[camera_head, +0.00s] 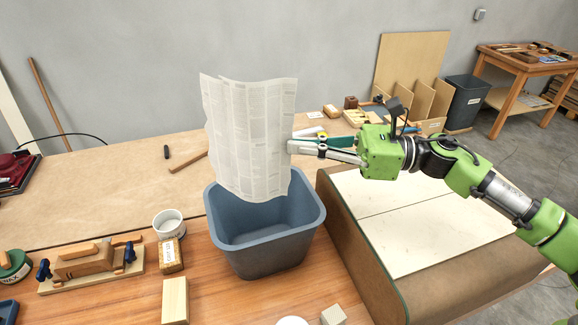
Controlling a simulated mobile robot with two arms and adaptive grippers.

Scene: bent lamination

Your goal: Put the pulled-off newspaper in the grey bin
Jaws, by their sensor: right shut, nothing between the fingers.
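The newspaper (245,135) is a printed, slightly curled sheet. It is upright in the air above the grey bin (262,262), with its lower edge at or just inside the bin's opening. The bin is blue-grey, stands on the wooden bench and looks empty in the part that shows. My right gripper (293,145) reaches in from the right. It is shut with its fingertips at the newspaper's right edge, and no paper shows gripped between them. My left gripper is not in view.
A curved form with pale panels (420,225) stands right of the bin. Left of it are a white cup (168,223), a brush (171,256), a wooden block (175,300) and a wooden plane (88,262). A darker bin (465,102) stands at the back right.

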